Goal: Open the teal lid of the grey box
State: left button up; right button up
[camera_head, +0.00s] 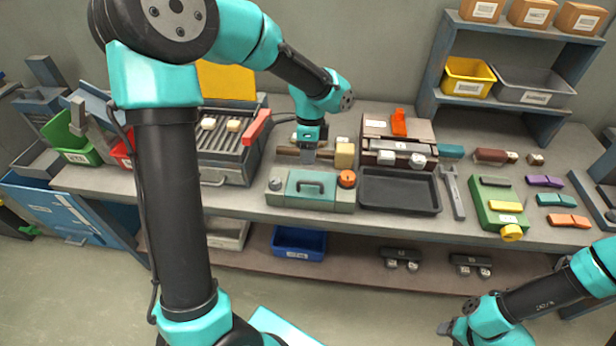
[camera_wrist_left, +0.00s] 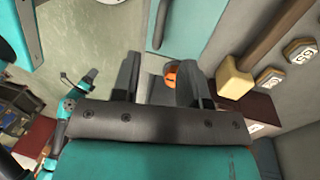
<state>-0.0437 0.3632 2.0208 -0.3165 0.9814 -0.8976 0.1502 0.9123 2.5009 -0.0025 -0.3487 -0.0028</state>
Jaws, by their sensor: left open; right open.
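The grey box (camera_head: 310,205) stands near the front edge of the bench, with its teal lid (camera_head: 300,178) lying flat on top. The lid carries a dark bar handle (camera_head: 310,187). An orange knob (camera_head: 347,179) sits at the box's right end and a grey knob (camera_head: 274,184) at its left. My left gripper (camera_head: 309,154) is open and empty, pointing down just behind and above the box. In the left wrist view, the orange knob (camera_wrist_left: 170,78) shows between the open fingers, and the teal lid (camera_wrist_left: 178,22) lies beyond them. My right gripper (camera_head: 446,328) is open at the lower right, away from the bench.
A wooden bar with a yellow block (camera_head: 345,152) lies behind the box. A black tray (camera_head: 400,190) stands close on its right, and a grill (camera_head: 225,150) with a red handle is at its left.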

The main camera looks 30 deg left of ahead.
pick_arm(q)
send_over(308, 178)
jog(key=s+d, duration=0.3)
jog(key=s, duration=0.1)
jog(key=f, duration=0.8)
jog(key=shift+s+a+f, duration=0.1)
jog(key=shift+s+a, duration=0.05)
jog(key=shift+a, duration=0.1)
jog(key=shift+c, duration=0.2)
grip_shut()
